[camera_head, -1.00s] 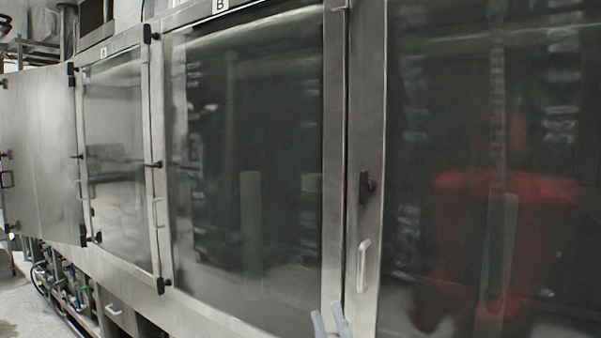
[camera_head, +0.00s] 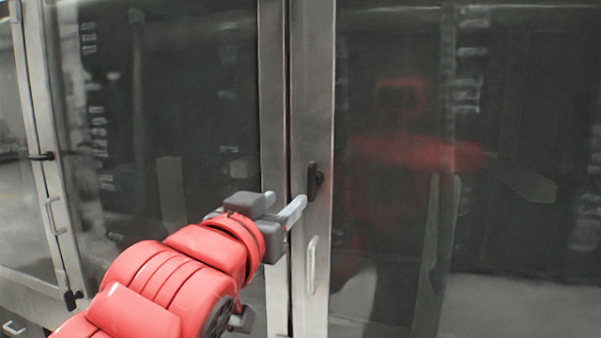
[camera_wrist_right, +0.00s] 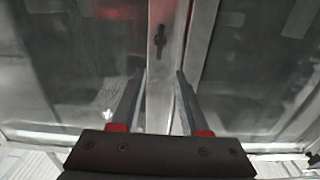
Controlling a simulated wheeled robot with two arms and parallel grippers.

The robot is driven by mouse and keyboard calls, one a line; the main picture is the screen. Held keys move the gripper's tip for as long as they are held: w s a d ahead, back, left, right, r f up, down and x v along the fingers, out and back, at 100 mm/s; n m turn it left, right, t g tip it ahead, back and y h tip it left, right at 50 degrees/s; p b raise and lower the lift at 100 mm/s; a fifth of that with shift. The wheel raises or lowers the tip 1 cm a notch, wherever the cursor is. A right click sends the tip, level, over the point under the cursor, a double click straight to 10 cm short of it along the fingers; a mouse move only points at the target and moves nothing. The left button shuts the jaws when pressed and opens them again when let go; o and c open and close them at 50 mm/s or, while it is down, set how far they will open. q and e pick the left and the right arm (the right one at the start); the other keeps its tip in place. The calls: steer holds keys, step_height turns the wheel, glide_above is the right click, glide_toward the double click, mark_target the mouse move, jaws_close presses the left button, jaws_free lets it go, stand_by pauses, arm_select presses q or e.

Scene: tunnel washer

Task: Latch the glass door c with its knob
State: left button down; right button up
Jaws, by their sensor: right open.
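The right-hand glass door (camera_head: 400,120), which I take for door c, has a steel frame and looks closed against the neighbouring frame; its label is out of view. Its small black knob (camera_head: 313,182) sits on the left stile, with its long side upright. In the wrist view the knob (camera_wrist_right: 159,40) stands beyond my fingertips, roughly in line with the gap between them. My right gripper (camera_head: 284,202) is open and empty, just left of the knob and apart from it; its fingers also show in the wrist view (camera_wrist_right: 161,76). My left gripper is not in view.
A pale pull handle (camera_head: 312,264) stands out below the knob on the same stile. Glass door B (camera_head: 190,90) is to the left, with a black knob (camera_head: 42,156) on the frame farther left. Red shapes in the glass are reflections.

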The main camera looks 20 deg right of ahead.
mark_target(310, 178)
steer(key=p+x, duration=0.5)
steer(key=x, duration=1.1)
steer(key=shift+s, duration=0.1)
jaws_close()
